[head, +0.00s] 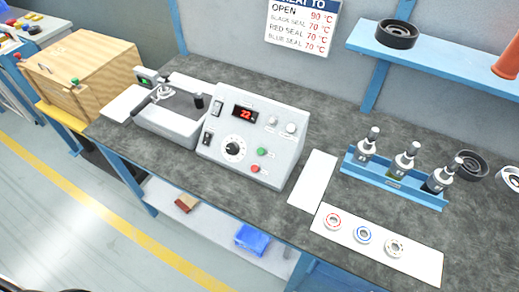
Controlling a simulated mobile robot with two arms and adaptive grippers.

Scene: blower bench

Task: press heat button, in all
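A light grey control box (250,140) stands on the dark bench top, left of the middle. Its red display (244,113) seems to read 22. The button labels are too small to read. A grey heater unit (172,122) with a metal fitting and a black handle adjoins the box on the left. Neither of my grippers is in view.
A white sheet (313,181) lies right of the box. A white strip (418,262) holds three bearings (363,235). A wooden box (85,72) stands at left. A wall sign (301,27) lists temperatures; a blue shelf (450,58) hangs at right.

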